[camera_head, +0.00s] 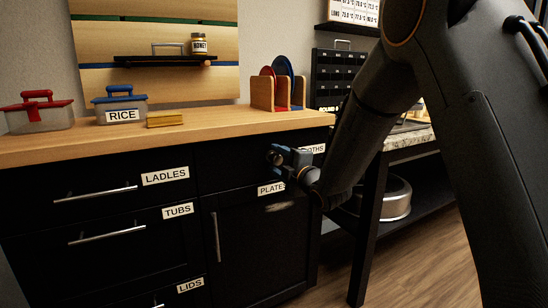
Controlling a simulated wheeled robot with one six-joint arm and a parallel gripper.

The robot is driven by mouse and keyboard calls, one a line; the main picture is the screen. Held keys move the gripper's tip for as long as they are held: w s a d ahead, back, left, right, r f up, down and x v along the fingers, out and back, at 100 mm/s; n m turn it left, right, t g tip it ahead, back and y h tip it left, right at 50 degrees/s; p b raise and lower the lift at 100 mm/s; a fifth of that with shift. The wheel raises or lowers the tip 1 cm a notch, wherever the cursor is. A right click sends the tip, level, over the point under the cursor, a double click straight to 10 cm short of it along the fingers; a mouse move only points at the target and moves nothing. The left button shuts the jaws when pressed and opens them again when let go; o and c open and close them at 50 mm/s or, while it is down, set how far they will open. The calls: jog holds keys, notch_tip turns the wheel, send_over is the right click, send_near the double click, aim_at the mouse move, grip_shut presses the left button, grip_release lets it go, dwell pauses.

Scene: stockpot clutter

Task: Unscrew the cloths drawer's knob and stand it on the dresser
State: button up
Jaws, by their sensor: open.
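The cloths drawer (232,173) is a black drawer front at the right of the dresser, closed, with its white label (314,149) partly hidden so that only "OTHS" reads. My gripper (280,157) is in front of this drawer, just left of the label, and is open. I cannot make out the knob; my gripper and wrist cover that part of the drawer front. Whether the jaws are around the knob or touch it, I cannot tell. The dresser (200,130) has a light wooden top.
On the dresser top are a red-lidded tub (40,115), a blue-lidded RICE tub (122,106), a yellow block (165,119) and a rack of coloured discs (277,91). A honey jar (199,44) stands on a wall shelf. The top's front strip is clear. A metal pot (397,199) sits on a low shelf at right.

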jog(key=m+p, duration=0.1)
jog(key=m, duration=0.2)
jog(key=shift+m, duration=0.4)
jog(key=m+p, duration=0.2)
jog(key=m, duration=0.2)
jog(key=shift+m, duration=0.4)
jog(key=m+p, duration=0.2)
jog(key=m, duration=0.1)
jog(key=shift+m, duration=0.4)
jog(key=m+p, duration=0.1)
jog(key=m, duration=0.3)
jog(key=shift+p, duration=0.35)
grip_shut()
jog(key=n+b, duration=0.1)
jog(key=n, duration=0.3)
jog(key=shift+n, duration=0.3)
